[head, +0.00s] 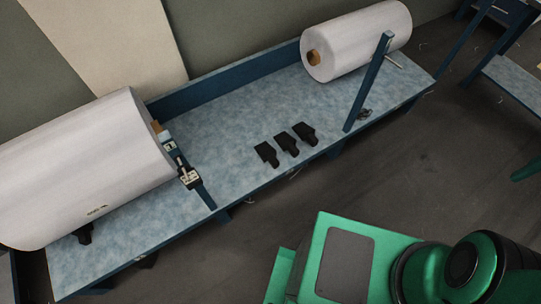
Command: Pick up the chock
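Three small black chocks lie in a slanting row near the front edge of the blue mottled bench top (225,115): a left one (266,154), a middle one (287,144) and a right one (304,134). They lie close together, and each has a wider block and a narrower end. Another black piece (84,234), perhaps also a chock, is partly hidden under the large left roll. My gripper is not in view.
A large white roll (75,165) lies on the bench's left part, and another white roll (355,40) at its far right. A blue upright post (369,82) stands right of the chocks; a blue bar with a latch (189,176) is left. Bench top behind the chocks is clear.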

